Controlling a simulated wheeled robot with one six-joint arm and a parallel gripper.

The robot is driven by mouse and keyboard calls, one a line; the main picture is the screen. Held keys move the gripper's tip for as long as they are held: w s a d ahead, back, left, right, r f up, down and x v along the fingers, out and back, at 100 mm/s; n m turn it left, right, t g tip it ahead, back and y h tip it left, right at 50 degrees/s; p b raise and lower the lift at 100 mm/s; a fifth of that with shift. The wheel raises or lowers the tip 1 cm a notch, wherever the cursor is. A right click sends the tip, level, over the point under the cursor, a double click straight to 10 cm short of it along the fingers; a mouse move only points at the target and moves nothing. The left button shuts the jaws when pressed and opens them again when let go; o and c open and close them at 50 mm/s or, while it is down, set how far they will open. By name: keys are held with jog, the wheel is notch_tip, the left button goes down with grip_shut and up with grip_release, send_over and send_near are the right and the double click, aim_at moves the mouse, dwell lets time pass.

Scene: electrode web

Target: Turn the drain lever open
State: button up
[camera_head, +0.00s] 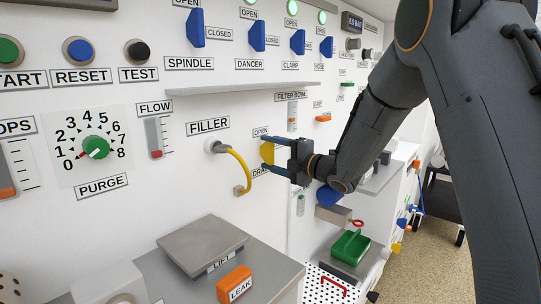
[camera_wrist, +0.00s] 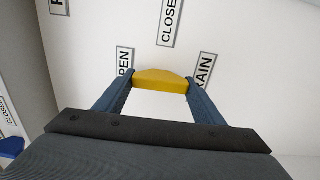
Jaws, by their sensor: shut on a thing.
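The yellow drain lever (camera_head: 267,152) is on the white wall panel, between the OPEN label (camera_head: 261,132) above and the partly covered DRAIN label (camera_head: 260,171) below. My gripper (camera_head: 276,155) reaches it from the right and is shut on it, one finger above and one below. In the wrist view, the yellow lever (camera_wrist: 162,80) sits between the two blue fingertips of my gripper (camera_wrist: 161,84). The OPEN label (camera_wrist: 124,68) is beside the left finger, the DRAIN label (camera_wrist: 204,72) beside the right, and the CLOSED label (camera_wrist: 170,22) beyond the lever. The lever's base is hidden.
A yellow hose (camera_head: 243,165) from the FILLER port curves close to the left of the lever. A grey shelf (camera_head: 240,89) juts out above.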

jog(key=shift+f, duration=0.15)
jog(key=o, duration=1.1)
jog(key=shift+c, duration=0.2)
jog(key=v, duration=0.8)
